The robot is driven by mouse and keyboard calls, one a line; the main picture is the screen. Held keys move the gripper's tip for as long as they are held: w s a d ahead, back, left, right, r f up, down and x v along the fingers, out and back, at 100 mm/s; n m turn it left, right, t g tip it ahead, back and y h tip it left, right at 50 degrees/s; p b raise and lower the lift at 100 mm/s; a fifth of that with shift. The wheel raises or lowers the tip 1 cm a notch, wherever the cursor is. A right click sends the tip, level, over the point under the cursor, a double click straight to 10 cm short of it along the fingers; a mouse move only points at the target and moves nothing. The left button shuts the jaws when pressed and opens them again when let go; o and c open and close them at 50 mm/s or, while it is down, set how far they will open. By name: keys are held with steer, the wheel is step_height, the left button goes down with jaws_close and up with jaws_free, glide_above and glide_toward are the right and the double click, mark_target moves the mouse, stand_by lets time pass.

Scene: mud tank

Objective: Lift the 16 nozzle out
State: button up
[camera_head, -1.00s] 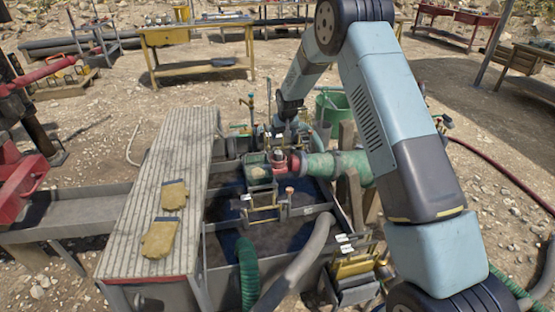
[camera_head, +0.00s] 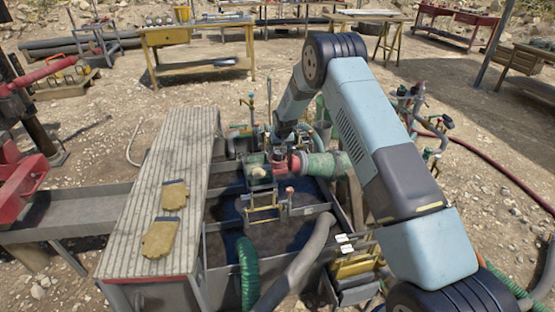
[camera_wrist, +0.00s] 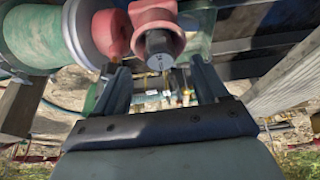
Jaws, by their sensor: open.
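A dark, blunt-ended cylindrical piece (camera_wrist: 158,46) sits in a red ring-shaped fitting (camera_wrist: 160,14) at the top of the wrist view. It is likely the nozzle, but its marking is too small to read. My gripper (camera_wrist: 160,68) is open, with one finger on each side below the dark piece and a gap between them. I cannot tell whether either finger touches it. In the head view my gripper (camera_head: 281,143) hangs over the red fitting (camera_head: 296,161) on the green pipework, and the dark piece is hard to make out there.
A green pipe (camera_head: 325,165) lies right of the fitting, over the mud tank (camera_head: 228,246). A ribbed walkway (camera_head: 150,215) with gloves (camera_head: 160,238) borders the tank on the left. A grey hose (camera_head: 305,258) and a green hose (camera_head: 248,272) run in front.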

mark_target(279, 153)
steer(key=shift+x, duration=2.25)
steer(key=c, duration=1.2)
steer(key=shift+r, duration=0.1)
